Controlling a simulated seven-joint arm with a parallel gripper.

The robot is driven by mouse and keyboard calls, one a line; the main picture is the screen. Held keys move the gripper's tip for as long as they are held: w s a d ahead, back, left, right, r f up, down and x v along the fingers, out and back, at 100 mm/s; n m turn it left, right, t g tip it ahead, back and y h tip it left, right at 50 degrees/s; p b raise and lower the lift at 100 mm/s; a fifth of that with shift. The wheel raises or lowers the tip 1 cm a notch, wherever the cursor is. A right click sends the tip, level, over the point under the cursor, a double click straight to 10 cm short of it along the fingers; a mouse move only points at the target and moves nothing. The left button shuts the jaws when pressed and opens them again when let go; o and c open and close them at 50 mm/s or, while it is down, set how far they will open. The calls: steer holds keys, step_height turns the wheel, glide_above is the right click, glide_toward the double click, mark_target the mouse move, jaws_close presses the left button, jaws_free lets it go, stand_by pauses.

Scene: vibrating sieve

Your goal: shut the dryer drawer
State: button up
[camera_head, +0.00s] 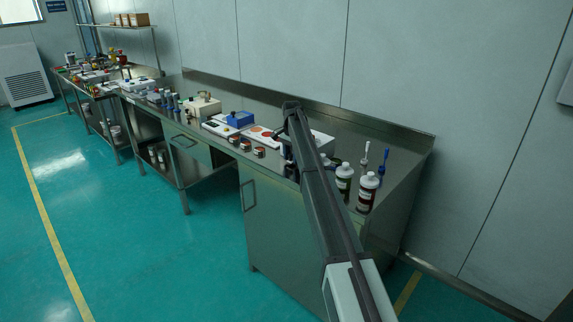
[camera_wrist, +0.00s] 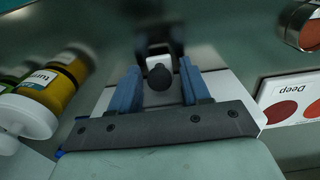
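My gripper (camera_wrist: 158,82) has two blue fingers, spread apart, in the wrist view. A round dark knob (camera_wrist: 160,76) shows between them, with gaps on both sides; I cannot tell whether they touch it. A white body (camera_wrist: 226,88) lies beneath the gripper, likely the dryer. In the head view a pale box (camera_head: 322,142), likely the same unit, stands on the bench, partly hidden behind my arm. My fingertips are hidden there. I cannot tell how far the drawer is out.
Brown bottles with white caps (camera_head: 368,188) stand right of my arm; one bottle (camera_wrist: 62,80) is close at left in the wrist view. A colour card (camera_wrist: 292,100) and a round tin (camera_wrist: 305,28) lie at right. The metal bench (camera_head: 400,150) is clear at its far right end.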

steer(key=shift+r, duration=0.15)
steer(key=shift+r, duration=3.85)
steer(key=shift+a, duration=0.1)
